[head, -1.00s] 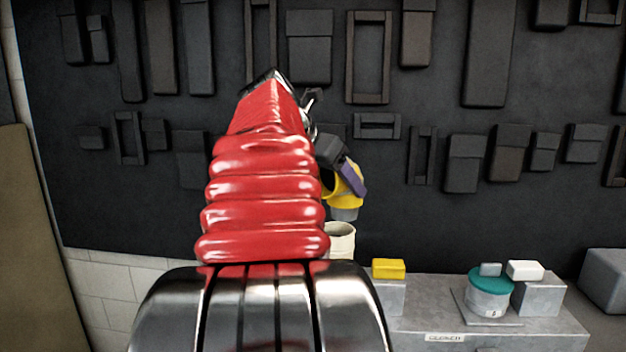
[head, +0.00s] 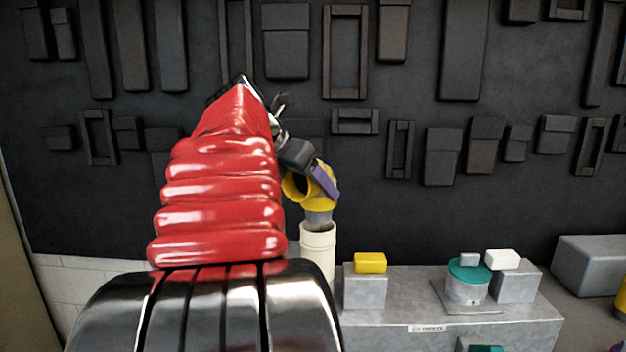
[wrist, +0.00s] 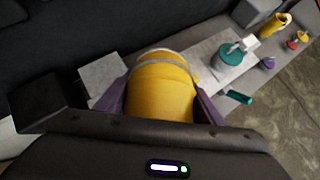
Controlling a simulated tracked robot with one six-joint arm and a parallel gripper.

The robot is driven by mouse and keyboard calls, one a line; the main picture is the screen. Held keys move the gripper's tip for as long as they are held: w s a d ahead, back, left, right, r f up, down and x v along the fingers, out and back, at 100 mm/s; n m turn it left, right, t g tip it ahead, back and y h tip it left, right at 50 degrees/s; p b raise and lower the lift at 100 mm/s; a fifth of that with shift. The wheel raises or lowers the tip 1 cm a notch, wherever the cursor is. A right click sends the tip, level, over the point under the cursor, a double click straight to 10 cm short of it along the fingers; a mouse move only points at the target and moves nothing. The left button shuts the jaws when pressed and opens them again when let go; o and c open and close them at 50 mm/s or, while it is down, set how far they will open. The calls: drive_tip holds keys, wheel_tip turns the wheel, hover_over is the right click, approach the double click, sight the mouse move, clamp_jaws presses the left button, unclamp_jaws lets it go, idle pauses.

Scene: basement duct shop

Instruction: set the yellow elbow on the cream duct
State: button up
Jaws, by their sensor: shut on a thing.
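The yellow elbow (head: 298,188) is in my gripper (head: 318,182), whose purple jaws are shut on it. A grey collar (head: 318,217) shows at its lower end. In the wrist view the elbow (wrist: 160,92) fills the space between the two purple fingers (wrist: 160,100). The cream duct (head: 318,252) stands upright below the elbow in the head view. The collar is right over the duct's open top; I cannot tell whether it touches or enters the rim. The duct is hidden in the wrist view, and my red arm stands close to its left side in the head view.
A grey bench (head: 400,300) stands to the right of the duct. It bears a yellow block (head: 370,262) on a grey block, a teal-lidded tub (head: 467,284) and a white block (head: 502,259). A dark wall with several mounted panels is behind.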

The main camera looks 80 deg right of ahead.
sight(307, 202)
drive_tip(key=shift+f, duration=1.95)
drive_tip(key=shift+a, duration=0.1)
drive_tip(key=shift+f, duration=0.55)
idle(0.3)
drive_tip(key=o, duration=0.9)
drive_tip(key=shift+w, duration=0.1)
drive_tip(key=shift+v, duration=5.5)
drive_tip(key=shift+a, duration=0.1)
